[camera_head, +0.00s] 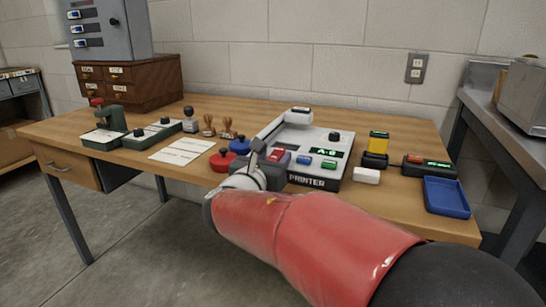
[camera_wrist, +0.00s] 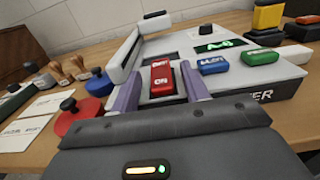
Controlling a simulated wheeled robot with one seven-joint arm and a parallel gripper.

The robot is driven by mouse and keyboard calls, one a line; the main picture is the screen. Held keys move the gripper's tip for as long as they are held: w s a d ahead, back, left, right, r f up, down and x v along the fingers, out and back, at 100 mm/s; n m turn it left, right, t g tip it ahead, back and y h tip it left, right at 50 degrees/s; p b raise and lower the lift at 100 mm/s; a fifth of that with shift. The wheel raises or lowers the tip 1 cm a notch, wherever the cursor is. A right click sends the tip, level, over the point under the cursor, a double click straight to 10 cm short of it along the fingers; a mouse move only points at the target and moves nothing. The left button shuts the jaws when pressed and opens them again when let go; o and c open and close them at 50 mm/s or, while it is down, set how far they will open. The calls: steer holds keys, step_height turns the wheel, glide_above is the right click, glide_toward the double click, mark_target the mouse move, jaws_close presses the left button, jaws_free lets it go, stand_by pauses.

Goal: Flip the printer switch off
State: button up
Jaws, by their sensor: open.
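The printer (camera_head: 318,178) is a pale grey machine with a dark front marked PRINTER, standing at the table's front edge. Its red rocker switch (camera_head: 278,154) is on the left of its top; in the wrist view the switch (camera_wrist: 163,78) shows white lettering, with ON on the near half. I cannot tell which half is pressed in. My gripper (camera_head: 264,160) is at the printer's front left. In the wrist view my gripper (camera_wrist: 160,96) is open, its two purple-grey fingers on either side of the switch with nothing held. Contact with the switch cannot be told.
A blue button (camera_wrist: 215,65), a green button (camera_wrist: 260,57) and a lit display (camera_wrist: 220,45) sit right of the switch. Red (camera_head: 222,160) and blue (camera_head: 240,146) knobbed pots stand left. A blue tray (camera_head: 446,198) lies right. Paper (camera_head: 181,151) lies flat on the left.

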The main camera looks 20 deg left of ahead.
steer(key=shift+c, duration=0.2)
steer(key=c, duration=0.9)
steer(key=r+g+p, duration=0.1)
steer(key=p, duration=0.3)
steer(key=shift+w+r, duration=0.15)
steer(key=shift+c, duration=0.2)
steer(key=shift+d+g+p, duration=0.15)
steer(key=shift+g+p, duration=0.45)
steer(key=shift+w+f+g, duration=0.1)
steer(key=shift+f+g, duration=0.1)
steer(key=shift+g, duration=1)
